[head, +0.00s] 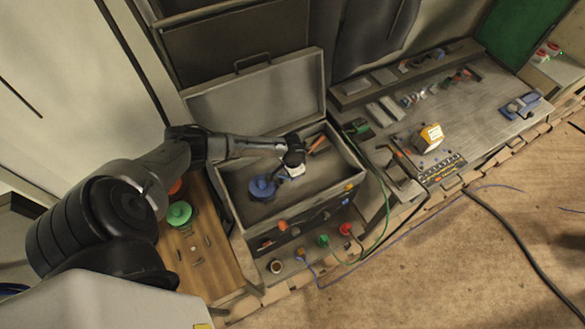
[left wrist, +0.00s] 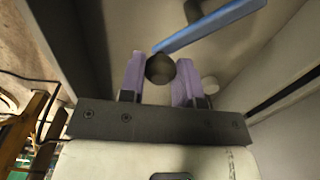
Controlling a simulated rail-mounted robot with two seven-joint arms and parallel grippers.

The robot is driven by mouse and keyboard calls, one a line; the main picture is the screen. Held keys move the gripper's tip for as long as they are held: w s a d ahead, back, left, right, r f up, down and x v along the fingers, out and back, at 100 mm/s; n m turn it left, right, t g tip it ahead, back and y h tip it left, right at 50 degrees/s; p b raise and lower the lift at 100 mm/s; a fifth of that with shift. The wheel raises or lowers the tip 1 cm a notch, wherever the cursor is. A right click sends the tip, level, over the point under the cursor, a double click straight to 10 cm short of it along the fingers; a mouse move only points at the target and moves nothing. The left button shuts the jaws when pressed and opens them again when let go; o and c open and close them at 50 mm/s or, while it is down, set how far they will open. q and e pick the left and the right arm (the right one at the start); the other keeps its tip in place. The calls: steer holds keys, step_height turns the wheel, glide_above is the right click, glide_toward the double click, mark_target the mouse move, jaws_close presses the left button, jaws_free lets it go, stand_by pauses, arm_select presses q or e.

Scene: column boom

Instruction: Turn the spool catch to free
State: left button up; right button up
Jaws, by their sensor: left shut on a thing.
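My left gripper (head: 293,172) reaches down into an open grey box (head: 237,196). Inside the box, a blue round part (head: 262,187), which looks like the spool, lies just left of the gripper. In the left wrist view, the purple fingers of my left gripper (left wrist: 160,80) stand on either side of a dark round knob (left wrist: 160,68) and are shut on it. A blue bar (left wrist: 212,25) runs from the knob up to the right. I cannot tell which marking the catch points to. My right gripper is not in view.
The box lid (head: 262,98) stands open at the back. Red and green knobs (head: 345,229) and cables line the box's front. A grey workbench (head: 460,110) with a small orange-and-white box (head: 428,138) is at right. A wooden board (head: 205,255) with a green knob (head: 179,213) is at left.

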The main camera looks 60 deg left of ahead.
arm_select(q)
steer(key=m, duration=0.1)
steer(key=s+d+m+p, duration=0.1)
steer(key=m, duration=0.1)
steer(key=shift+r+m, duration=0.1)
steer(key=shift+m, duration=0.2)
steer(key=shift+s+d+m, duration=0.1)
steer(key=shift+s+m, duration=0.25)
steer(key=shift+m, duration=0.5)
steer(key=shift+s+d+m, duration=0.1)
steer(key=shift+s+m, duration=0.25)
steer(key=shift+m, duration=0.5)
steer(key=o, duration=0.9)
step_height(320, 180, up, 14)
steer(key=shift+f+b, duration=0.15)
steer(key=shift+b, duration=0.4)
